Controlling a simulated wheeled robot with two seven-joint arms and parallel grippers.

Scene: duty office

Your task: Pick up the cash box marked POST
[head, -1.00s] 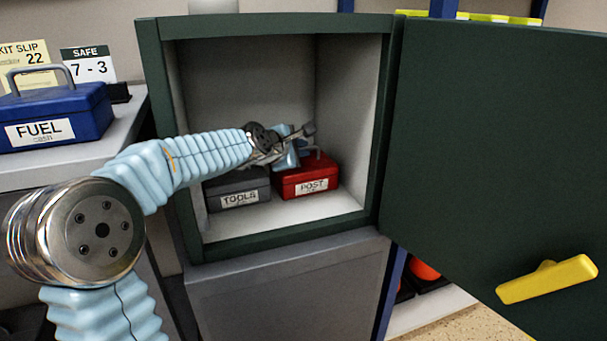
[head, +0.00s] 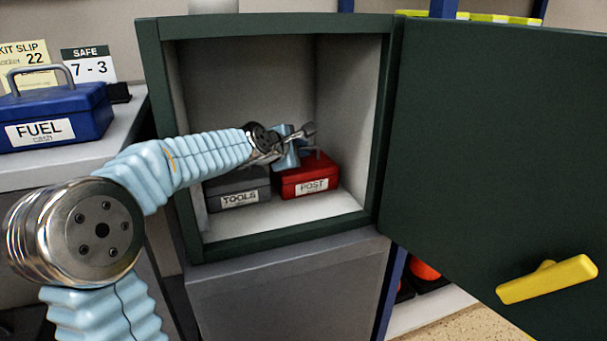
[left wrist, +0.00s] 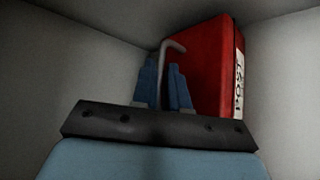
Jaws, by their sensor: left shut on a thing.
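The red cash box (head: 309,175) marked POST stands in the open safe, on the right of its floor. It also shows in the left wrist view (left wrist: 207,70), with its pale handle (left wrist: 172,46) between my blue fingers. My left gripper (head: 300,150) reaches into the safe above the box and is shut on that handle; the fingers also show in the left wrist view (left wrist: 162,85). In the head view my wrist hides part of the handle and of the box's top. My right gripper is not in view.
A dark grey box (head: 238,188) marked TOOLS stands close on the left of the red box. The safe's green frame (head: 287,234) surrounds the opening. Its door (head: 490,150) stands open to the right. A blue FUEL cash box (head: 56,116) sits on the left counter.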

